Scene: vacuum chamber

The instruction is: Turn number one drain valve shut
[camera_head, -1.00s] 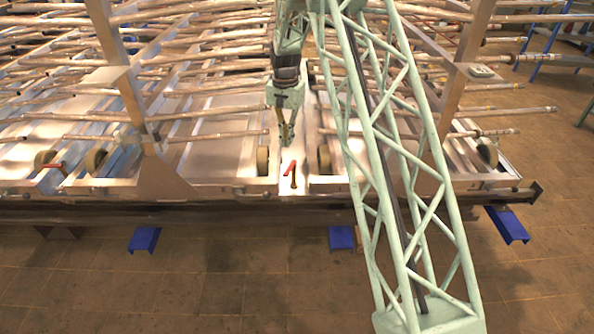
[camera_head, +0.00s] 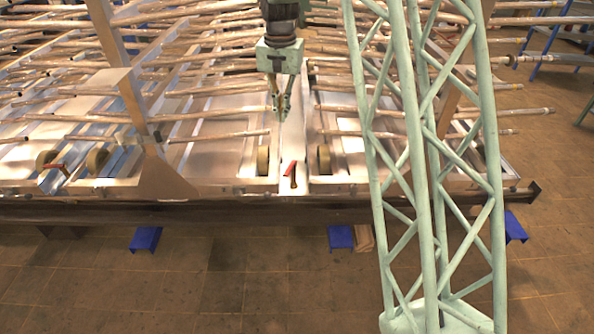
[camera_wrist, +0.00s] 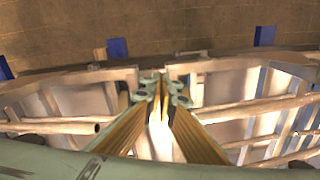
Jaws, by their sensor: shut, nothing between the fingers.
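A small valve with a red handle (camera_head: 291,169) stands at the front edge of the metal frame, near the middle of the head view. Its handle slants, with a dark stem below it. A second red handle (camera_head: 56,167) is at the far left of the frame. I cannot read any number on either. My gripper (camera_head: 282,108) points down above the pale beam behind the middle valve, apart from it. It is shut and empty. In the wrist view the fingers (camera_wrist: 160,90) meet in the middle, and I cannot make out a red handle there.
Many metal pipes (camera_head: 218,135) run across the frame around my gripper. A tall post (camera_head: 125,85) stands to the left. Round wheels (camera_head: 263,160) flank the middle valve. Blue supports (camera_head: 145,239) sit below the front rail. The tiled floor in front is clear.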

